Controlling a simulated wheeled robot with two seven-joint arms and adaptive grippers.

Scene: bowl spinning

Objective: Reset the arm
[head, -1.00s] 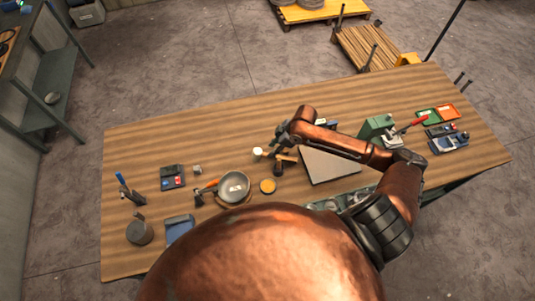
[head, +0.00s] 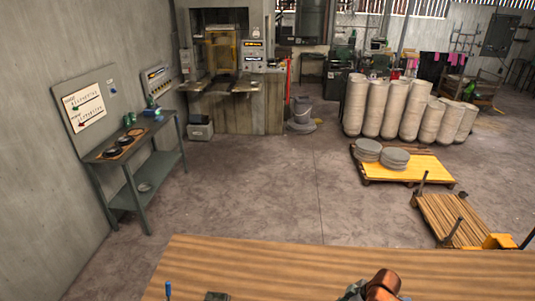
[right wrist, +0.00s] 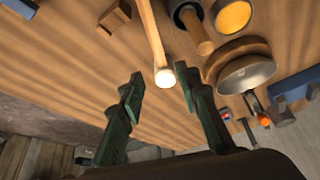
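My right gripper (right wrist: 160,76) shows in the right wrist view with its two dark green fingers spread apart, above the wooden table (right wrist: 70,65). A wooden stick with a pale round end (right wrist: 164,77) lies in line with the gap between the fingertips; I cannot tell how far below them it is. A grey metal bowl (right wrist: 247,74) rests to the right of the fingers. My left gripper is in neither current view.
A yellow-topped round piece (right wrist: 233,16), a dark cylinder with a wooden handle (right wrist: 195,27) and a wooden block (right wrist: 115,16) lie near the gripper. Beyond the table (head: 300,262) are a side bench (head: 130,140), pallets (head: 405,168) and open floor.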

